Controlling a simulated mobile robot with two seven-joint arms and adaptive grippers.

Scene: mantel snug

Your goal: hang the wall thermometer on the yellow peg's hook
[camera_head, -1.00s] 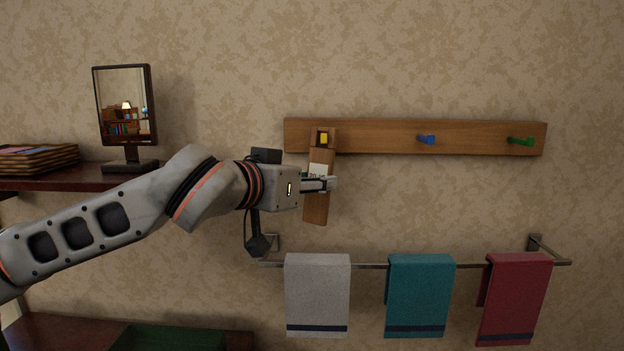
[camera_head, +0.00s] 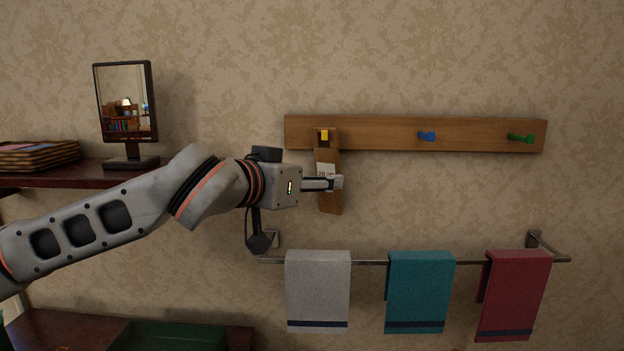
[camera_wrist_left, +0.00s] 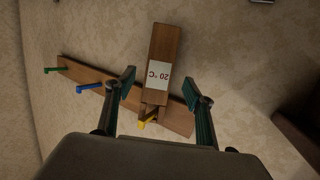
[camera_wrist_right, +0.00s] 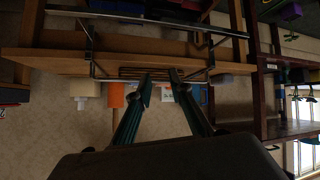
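The wall thermometer (camera_head: 329,198) is a narrow wooden board with a white 20 °C label. It lies against the wall, its top at the yellow peg (camera_head: 324,135) on the wooden rail, its lower end tilted slightly right. In the left wrist view the yellow peg (camera_wrist_left: 148,121) shows at the opening in the top of the thermometer (camera_wrist_left: 163,45), which appears to hang on it. My left gripper (camera_head: 325,183) is beside the label; its fingers stand apart on both sides of the board, with gaps. My right gripper (camera_wrist_right: 162,78) shows only in its wrist view, fingertips apart and empty.
The rail (camera_head: 375,134) also carries a blue peg (camera_head: 427,136) and a green peg (camera_head: 521,138). Below, a towel bar (camera_head: 370,262) holds white, teal and red towels. A mirror (camera_head: 126,105) stands on a shelf at left. The wall right of my left gripper is free.

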